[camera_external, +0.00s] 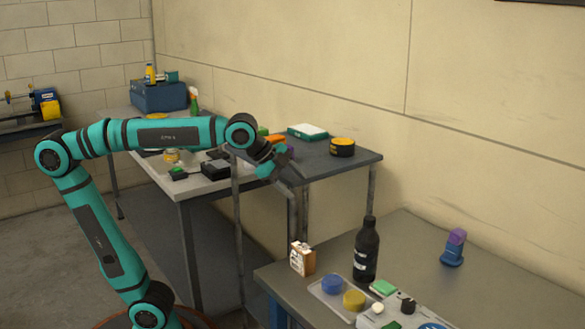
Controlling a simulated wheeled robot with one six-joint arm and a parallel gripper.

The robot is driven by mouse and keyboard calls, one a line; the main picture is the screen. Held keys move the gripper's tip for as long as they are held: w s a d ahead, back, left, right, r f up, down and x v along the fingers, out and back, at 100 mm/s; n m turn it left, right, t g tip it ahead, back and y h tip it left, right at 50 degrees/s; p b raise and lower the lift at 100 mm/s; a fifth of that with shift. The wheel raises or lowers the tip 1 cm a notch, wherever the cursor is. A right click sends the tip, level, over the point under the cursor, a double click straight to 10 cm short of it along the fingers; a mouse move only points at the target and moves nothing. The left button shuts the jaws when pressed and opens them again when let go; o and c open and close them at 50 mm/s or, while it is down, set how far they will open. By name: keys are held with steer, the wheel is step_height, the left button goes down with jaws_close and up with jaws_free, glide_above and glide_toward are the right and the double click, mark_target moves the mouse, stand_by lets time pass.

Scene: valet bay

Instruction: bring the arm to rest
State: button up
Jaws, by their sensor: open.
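My arm, teal with dark bands, rises from the lower left, bends at the upper left and reaches across to the right. My gripper (287,165) hangs at the end of it, tilted down to the right, in front of the right end of the far dark table (322,160). It is open and no object shows in it. The fingers are small and dark against the table, so their exact gap is hard to see.
The near grey table (500,275) holds a dark bottle (366,252), a small box (302,258), a tray (328,298) with blue and yellow round pieces, and a blue-purple item (454,247). A blue bin (159,96) and a yellow-black roll (342,147) stand on the far tables.

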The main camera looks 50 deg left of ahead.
steer(key=s+a+n+t+y, duration=0.1)
steer(key=s+a+n+t, duration=0.2)
steer(key=a+n, duration=0.2)
steer(key=s+a+r+n+t+y, duration=0.1)
steer(key=a+n, duration=0.4)
steer(key=a, duration=0.7)
steer(key=s+a+r+n+t+y, duration=0.1)
steer(key=s+a+n+t, duration=0.3)
steer(key=a, duration=0.5)
steer(key=shift+s+n+t+y, duration=0.35)
steer(key=shift+n+t+y, duration=0.05)
steer(key=shift+t, duration=0.7)
steer(key=shift+a, duration=0.1)
